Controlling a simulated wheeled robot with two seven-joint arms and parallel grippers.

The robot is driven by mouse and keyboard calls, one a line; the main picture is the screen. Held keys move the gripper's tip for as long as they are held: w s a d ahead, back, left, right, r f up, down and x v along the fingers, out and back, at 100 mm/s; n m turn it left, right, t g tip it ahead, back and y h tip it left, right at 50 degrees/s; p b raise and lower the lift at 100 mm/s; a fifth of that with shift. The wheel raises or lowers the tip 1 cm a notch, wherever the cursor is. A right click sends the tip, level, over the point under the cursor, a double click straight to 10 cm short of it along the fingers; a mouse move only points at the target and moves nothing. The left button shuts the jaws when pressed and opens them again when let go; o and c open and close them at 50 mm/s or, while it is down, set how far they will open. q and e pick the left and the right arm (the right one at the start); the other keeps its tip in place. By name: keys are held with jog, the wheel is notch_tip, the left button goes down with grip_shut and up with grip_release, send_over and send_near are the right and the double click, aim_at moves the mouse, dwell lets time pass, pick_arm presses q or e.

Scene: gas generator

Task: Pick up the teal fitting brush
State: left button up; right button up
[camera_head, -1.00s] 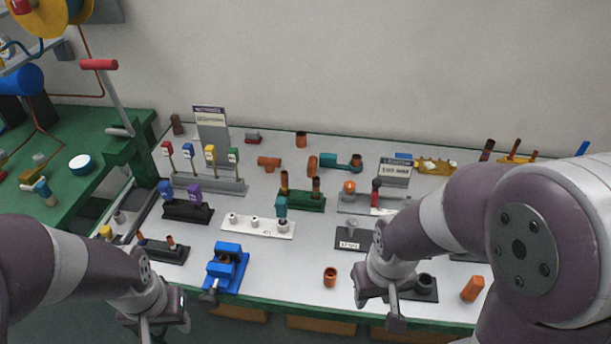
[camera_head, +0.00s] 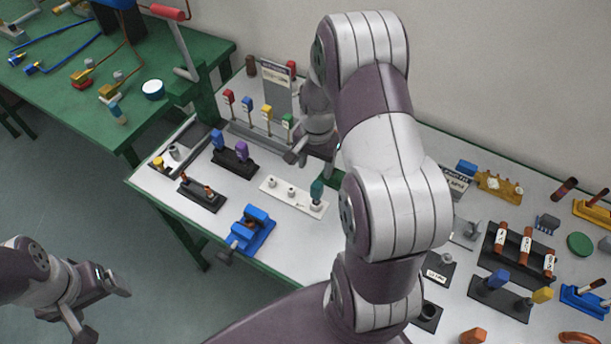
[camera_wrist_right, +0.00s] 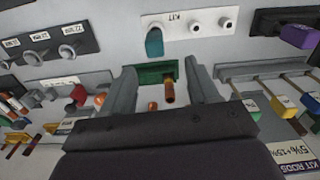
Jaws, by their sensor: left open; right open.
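The teal fitting brush (camera_head: 317,188) stands upright at the right end of a white holder (camera_head: 278,189) in the head view. In the right wrist view its teal top (camera_wrist_right: 154,42) shows just beyond the fingertips, on the labelled white holder. My right gripper (camera_head: 312,160) is open above the table, behind the brush in the head view. In the right wrist view, the open jaws (camera_wrist_right: 160,68) frame a green block with copper tubes lying below; nothing is held. My left gripper (camera_head: 106,312) is open and empty, off the table's near left side.
A black holder with blue and purple tools (camera_head: 234,160) stands left of the right gripper. Upright coloured tools on a grey rack (camera_head: 262,138) stand behind it. A blue vise (camera_head: 252,230) sits at the near edge. My right arm hides the table's middle.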

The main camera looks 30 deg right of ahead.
aim_at(317, 194)
jog(key=shift+m, duration=0.4)
jog(key=f, duration=0.4)
jog(key=f+p, duration=0.1)
jog(key=f, duration=0.3)
jog(key=s+f+p, duration=0.1)
jog(key=f, duration=0.2)
jog(key=shift+d+f, duration=0.1)
jog(key=shift+f, duration=0.3)
jog(key=shift+w+f, duration=0.15)
jog(key=shift+f, duration=0.35)
jog(key=c, duration=0.9)
